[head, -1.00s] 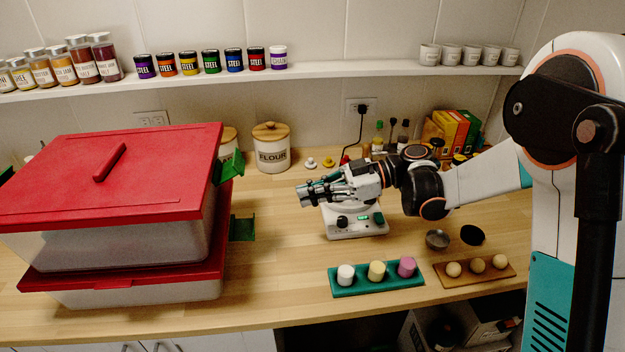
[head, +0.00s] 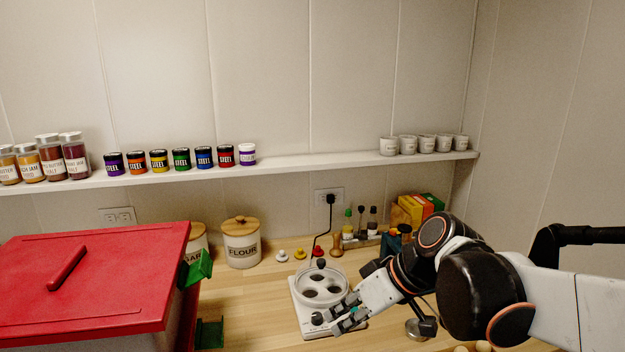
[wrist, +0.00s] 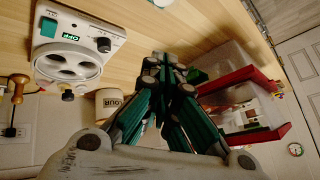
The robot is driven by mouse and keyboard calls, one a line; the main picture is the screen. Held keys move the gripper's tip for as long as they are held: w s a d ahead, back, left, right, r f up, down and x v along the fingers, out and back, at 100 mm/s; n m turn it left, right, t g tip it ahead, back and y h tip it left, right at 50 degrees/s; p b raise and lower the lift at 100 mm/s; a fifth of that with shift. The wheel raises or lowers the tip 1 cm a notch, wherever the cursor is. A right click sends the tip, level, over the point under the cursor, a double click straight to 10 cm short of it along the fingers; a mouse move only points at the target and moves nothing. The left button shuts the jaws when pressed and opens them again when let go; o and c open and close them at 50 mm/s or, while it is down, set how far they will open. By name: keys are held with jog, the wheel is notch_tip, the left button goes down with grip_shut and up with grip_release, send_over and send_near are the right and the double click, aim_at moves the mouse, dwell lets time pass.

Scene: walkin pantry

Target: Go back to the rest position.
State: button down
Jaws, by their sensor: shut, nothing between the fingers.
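My gripper (head: 345,313) is in the lower middle of the head view, just right of and in front of the white round-topped appliance (head: 300,318). It is shut and holds nothing. In the wrist view my gripper (wrist: 170,75) shows its green and grey fingers together. The appliance, with round openings in its top, a knob and a lit green display, shows at the upper left of the wrist view (wrist: 97,36). Whether the gripper touches it cannot be told.
A red-lidded box (head: 90,285) stands at the left. A flour canister (head: 241,243) and several small bottles line the back of the counter. A shelf (head: 310,163) with jars and cups runs above. Bare counter (head: 250,300) lies between box and appliance.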

jog(key=s+d+f+m+t+h, duration=0.2)
jog(key=s+d+m+t+h, duration=0.2)
jog(key=s+d+m+h, duration=0.55)
jog(key=w+a+f+m+g+y+p, duration=0.2)
jog(key=w+a+m+g+y, duration=0.7)
jog(key=w+a, duration=0.7)
jog(key=a+f+m+y, duration=0.1)
jog(key=a+f, duration=0.2)
jog(key=a, duration=0.2)
jog(key=a+f+m+y+b, duration=0.1)
jog(key=a+f+m+y, duration=0.1)
jog(key=a, duration=0.3)
jog(key=a+f+m+y+b, duration=0.1)
jog(key=a+f, duration=0.3)
jog(key=a, duration=0.1)
jog(key=shift+s+f+m+g, duration=0.25)
jog(key=shift+s+f+g, duration=0.1)
jog(key=shift+s+g, duration=0.05)
jog(key=shift+a, duration=0.1)
jog(key=shift+r+p, duration=0.3)
jog(key=shift+p, duration=0.05)
